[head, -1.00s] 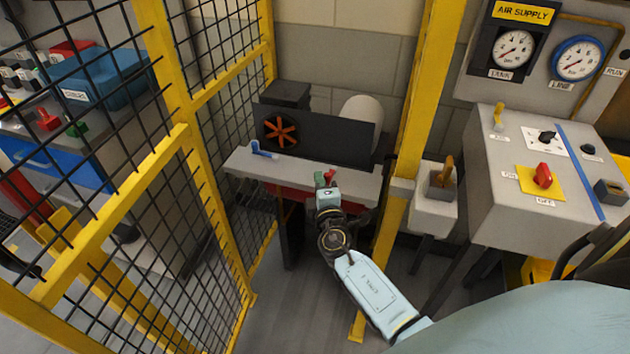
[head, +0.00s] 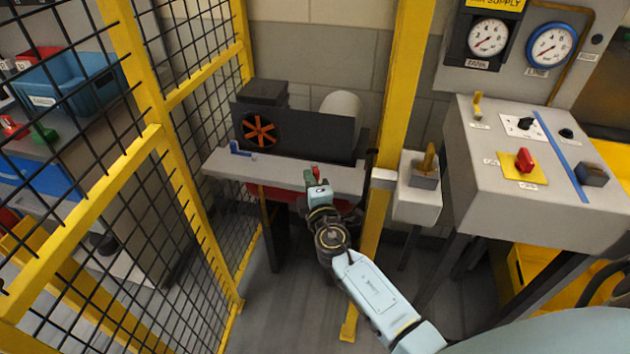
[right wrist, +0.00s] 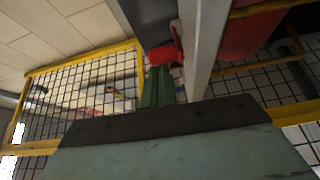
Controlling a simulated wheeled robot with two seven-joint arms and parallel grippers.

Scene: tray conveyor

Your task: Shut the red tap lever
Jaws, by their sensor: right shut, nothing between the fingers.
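The red tap lever (head: 316,171) shows as a small red piece at the front edge of the grey bench (head: 285,171). In the right wrist view the red lever (right wrist: 168,50) stands just beyond the fingertips, beside a grey upright edge. My right gripper (head: 310,178) is at the bench's front edge, its dark green fingers close to the lever. In the right wrist view the fingers (right wrist: 157,86) are shut with nothing between them. I cannot tell whether they touch the lever. My wrist hides part of the area below it. My left gripper is not in view.
A dark machine with an orange fan wheel (head: 259,131) and a blue lever (head: 240,149) are on the bench. A yellow post (head: 397,110) and grey box (head: 415,200) stand right of it. A yellow mesh fence (head: 170,170) closes the left side.

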